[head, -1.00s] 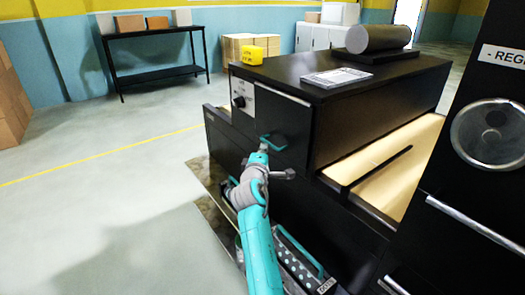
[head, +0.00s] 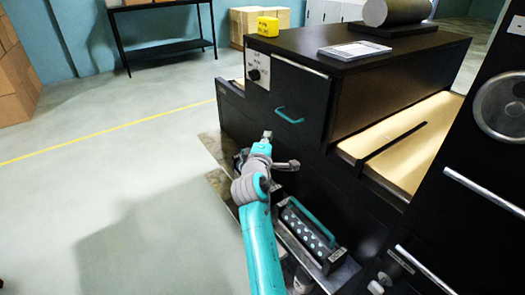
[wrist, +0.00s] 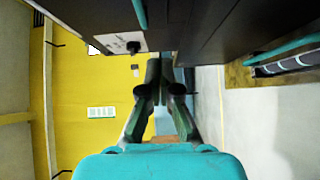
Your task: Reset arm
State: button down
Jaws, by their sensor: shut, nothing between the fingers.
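My teal and grey arm reaches up from the bottom of the head view, and my gripper (head: 267,135) is at its far end, in front of the black machine (head: 345,110). In the wrist view my gripper (wrist: 163,85) has its dark fingers together at the tips, with nothing between them. The teal handle (head: 289,115) on the machine's front panel is a little above and right of the gripper and apart from it.
A roller unit with a teal handle (head: 308,235) sits low at the machine's base, right of my arm. A yellow block (head: 268,26) and papers (head: 352,50) lie on top. A black shelf table (head: 165,47) stands at the back. The floor at left is clear.

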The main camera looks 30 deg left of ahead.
jog(key=shift+f+v, duration=0.15)
jog(key=shift+v, duration=1.2)
jog(key=shift+f+v, duration=0.2)
jog(key=shift+v, duration=1.15)
